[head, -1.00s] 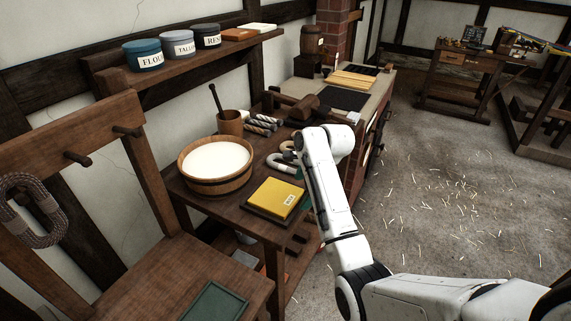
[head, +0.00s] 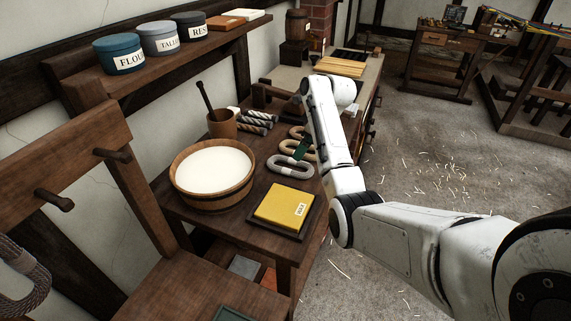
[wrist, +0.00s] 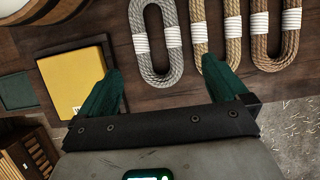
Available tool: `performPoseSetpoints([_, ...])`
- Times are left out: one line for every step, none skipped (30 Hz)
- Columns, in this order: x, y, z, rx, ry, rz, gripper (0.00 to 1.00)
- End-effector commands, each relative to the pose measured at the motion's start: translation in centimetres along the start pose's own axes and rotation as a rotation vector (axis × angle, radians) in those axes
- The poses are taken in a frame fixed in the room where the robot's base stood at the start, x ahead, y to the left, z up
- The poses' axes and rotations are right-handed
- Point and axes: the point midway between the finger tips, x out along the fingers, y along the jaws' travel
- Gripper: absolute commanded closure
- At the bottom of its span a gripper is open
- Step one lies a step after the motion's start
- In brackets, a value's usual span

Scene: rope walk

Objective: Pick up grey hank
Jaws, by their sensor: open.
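The grey hank (wrist: 157,65) is a long loop of grey rope with a white binding, lying flat on the dark wooden table. In the wrist view it lies ahead of my gripper (wrist: 160,85), roughly between the two green fingertips. The fingers are wide apart with nothing between them. In the head view the grey hank (head: 290,166) lies right of the white-filled tub, and my arm hides most of my gripper. Two tan hanks, a nearer one (wrist: 216,45) and a farther one (wrist: 272,45), lie beside it.
A yellow block (head: 285,205) on a dark board lies close to the grey hank. A wooden tub (head: 212,173) of white stuff stands to the left. A shelf (head: 165,65) with labelled tins hangs on the wall.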

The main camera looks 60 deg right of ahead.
Motion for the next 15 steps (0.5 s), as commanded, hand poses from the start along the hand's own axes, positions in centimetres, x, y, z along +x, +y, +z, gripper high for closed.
performPoseSetpoints([0.9, 0.1, -0.1, 0.001, 0.003, 0.003, 0.0])
performPoseSetpoints([1.4, 0.1, -0.2, 0.001, 0.004, 0.004, 0.0])
performPoseSetpoints([2.0, 0.1, -0.1, 0.0, 0.003, 0.003, 0.0])
performPoseSetpoints([2.5, 0.1, -0.1, 0.0, 0.003, 0.003, 0.0])
performPoseSetpoints([2.9, 0.1, -0.1, 0.0, 0.002, 0.003, 0.0])
performPoseSetpoints([3.3, 0.1, -0.1, 0.0, 0.002, 0.003, 0.0])
performPoseSetpoints([3.6, 0.1, -0.1, 0.0, 0.002, 0.003, 0.0])
performPoseSetpoints([3.9, 0.1, -0.1, 0.0, 0.001, 0.002, 0.0])
performPoseSetpoints([4.1, 0.1, -0.1, 0.0, 0.001, 0.002, 0.0])
performPoseSetpoints([4.2, 0.1, 0.0, 0.0, 0.001, 0.001, 0.0])
performPoseSetpoints([4.3, 0.1, 0.0, 0.0, 0.001, 0.001, 0.0])
performPoseSetpoints([4.6, 0.1, 0.0, 0.0, 0.001, 0.001, 0.0])
performPoseSetpoints([4.8, 0.1, 0.1, 0.0, 0.002, 0.001, 0.0])
performPoseSetpoints([5.1, 0.2, 0.1, 0.0, 0.003, 0.002, 0.0])
performPoseSetpoints([5.6, 0.3, 0.2, 0.0, 0.003, 0.002, 0.0])
